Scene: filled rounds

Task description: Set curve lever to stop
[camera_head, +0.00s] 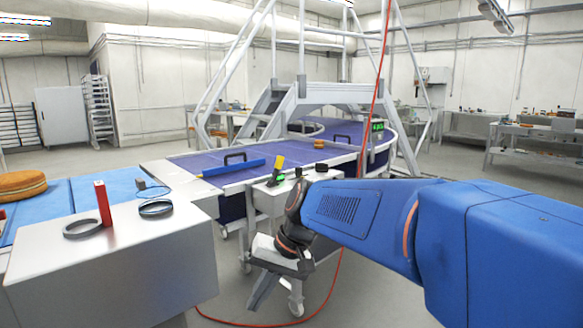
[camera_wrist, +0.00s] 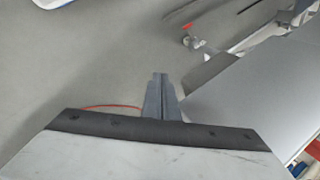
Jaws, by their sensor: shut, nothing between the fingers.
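A lever with a yellow grip (camera_head: 278,163) and dark lower part stands tilted on a small light box (camera_head: 266,198) at the front edge of the purple-belted conveyor. A small green light (camera_head: 281,178) glows beside it. No lettering can be read there. A red upright lever (camera_head: 103,204) stands on a metal box at the left. I cannot tell from labels which is the curve lever. My gripper (camera_head: 257,299) hangs low in front of the light box, pointing down, apart from both levers. In the wrist view, its fingers (camera_wrist: 160,85) are together and empty over grey floor.
The metal box (camera_head: 120,270) at left also carries dark rings (camera_head: 156,208). The purple conveyor (camera_head: 200,160) bears a blue bar (camera_head: 234,167) and a small orange round (camera_head: 319,143). A grey step bridge (camera_head: 330,92) spans it. A red cable (camera_head: 335,285) lies on the floor near my gripper.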

